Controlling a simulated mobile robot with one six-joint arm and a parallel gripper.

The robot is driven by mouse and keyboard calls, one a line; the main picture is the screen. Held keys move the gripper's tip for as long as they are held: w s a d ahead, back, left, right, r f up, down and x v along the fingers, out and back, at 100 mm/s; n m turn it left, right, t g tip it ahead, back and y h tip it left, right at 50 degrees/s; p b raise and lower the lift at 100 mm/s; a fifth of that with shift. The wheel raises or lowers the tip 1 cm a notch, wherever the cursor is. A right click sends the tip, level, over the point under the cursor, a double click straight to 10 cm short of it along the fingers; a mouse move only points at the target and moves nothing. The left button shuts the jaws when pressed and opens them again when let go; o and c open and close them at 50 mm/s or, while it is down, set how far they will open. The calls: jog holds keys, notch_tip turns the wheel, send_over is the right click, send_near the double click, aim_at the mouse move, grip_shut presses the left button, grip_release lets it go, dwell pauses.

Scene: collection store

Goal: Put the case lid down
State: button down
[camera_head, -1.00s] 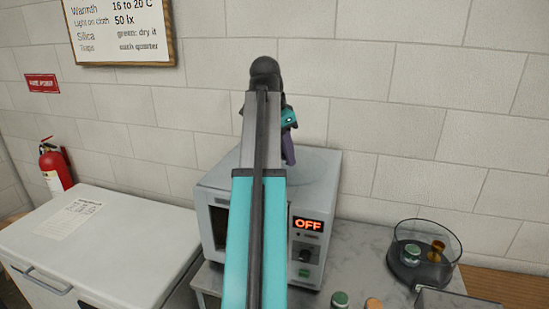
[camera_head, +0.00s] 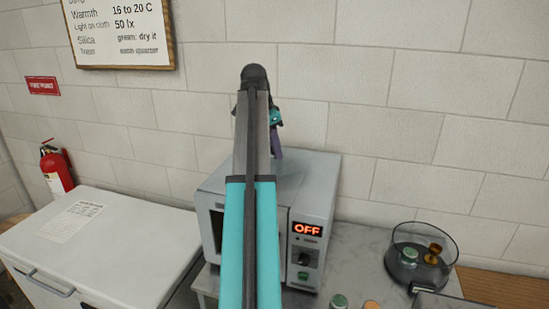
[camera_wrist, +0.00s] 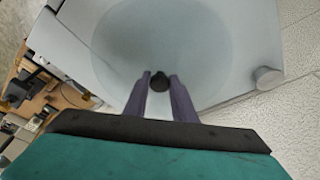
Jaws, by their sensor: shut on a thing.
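My gripper (camera_head: 277,154) is above the top of the grey oven (camera_head: 322,190), partly hidden behind my arm in the head view. In the wrist view, its two purple fingers (camera_wrist: 160,80) are shut on the small dark knob of the case lid. The lid (camera_wrist: 130,45) is a clear, round disc, seen there as a faint bluish circle over the pale oven top. Whether the lid touches the oven top or hangs just above it, I cannot tell. The round, clear case (camera_head: 425,235) stands open on the counter at right, with a green-topped jar and an amber piece inside.
The oven shows OFF on its front and stands on a grey counter (camera_head: 365,260). A jar with a green top (camera_head: 338,301) and an orange one (camera_head: 371,304) are at the front. A white chest (camera_head: 110,245) and fire extinguisher (camera_head: 57,170) are at left. A wall rises behind.

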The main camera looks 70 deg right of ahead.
aim_at(274, 159)
jog(key=shift+f+p, duration=0.9)
jog(key=shift+f, duration=0.85)
jog(key=shift+f, duration=0.15)
jog(key=c, duration=1.5)
grip_release()
jog(key=shift+o, duration=0.2)
jog(key=shift+r, duration=0.25)
jog(key=v, duration=1.1)
jog(key=shift+r+b, duration=0.35)
jog(key=shift+r, duration=0.05)
